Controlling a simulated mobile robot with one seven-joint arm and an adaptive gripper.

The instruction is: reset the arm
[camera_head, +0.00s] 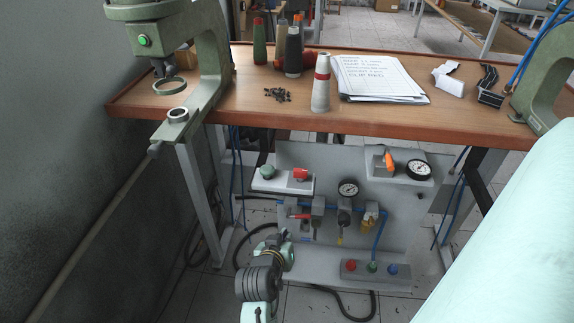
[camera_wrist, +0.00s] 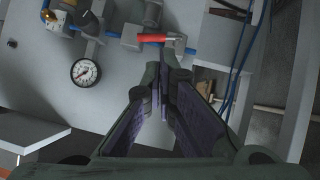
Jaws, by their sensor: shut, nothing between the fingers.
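My gripper (camera_wrist: 163,85) shows in the wrist view with its two dark fingers drawn together at the tips and nothing between them. It faces the grey pneumatic panel (camera_wrist: 120,85). Past the fingertips is a red-handled valve (camera_wrist: 155,38), with a round gauge (camera_wrist: 86,72) to the left. In the head view part of my arm (camera_head: 260,280) shows low in the middle, in front of the panel (camera_head: 320,165). The fingers cannot be made out clearly there.
A wooden bench (camera_head: 230,95) stands above the panel, with a green press (camera_head: 205,70) at left, a white cone (camera_head: 321,85) and papers (camera_head: 375,78). A button box (camera_head: 375,270) with red, green and blue buttons sits low right of my arm. A wall (camera_head: 70,150) stands at left.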

